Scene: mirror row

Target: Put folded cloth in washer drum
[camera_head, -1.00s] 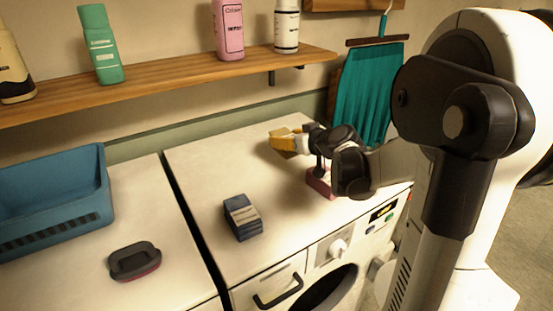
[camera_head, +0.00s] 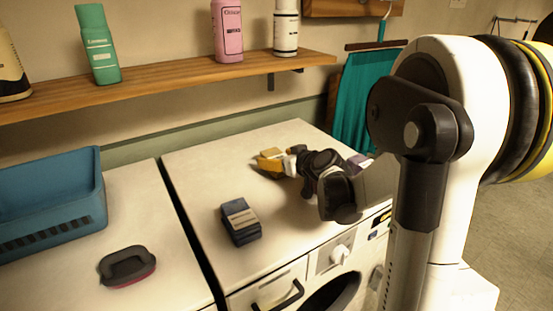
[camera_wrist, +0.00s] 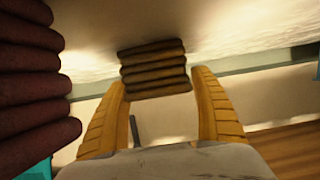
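A yellowish folded cloth (camera_head: 272,152) lies on the washer top (camera_head: 285,225) toward the back. My gripper (camera_head: 268,162) is low over the top beside it, its yellow fingers pointing left. In the wrist view the fingers are spread (camera_wrist: 161,84), with the folded stack (camera_wrist: 155,68) framed between and just beyond the tips. Contact cannot be told. A second folded cloth, blue and beige (camera_head: 240,221), lies nearer the front. A dark red folded stack (camera_wrist: 30,90) is close at the left of the wrist view. The washer's round front opening (camera_head: 333,294) is partly cut off below.
A blue basket (camera_head: 50,205) and a dark-handled brush (camera_head: 127,266) sit on the left counter. A wooden shelf (camera_head: 170,80) with several bottles hangs above the back. A teal cloth (camera_head: 362,100) hangs at the back right. The middle of the washer top is clear.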

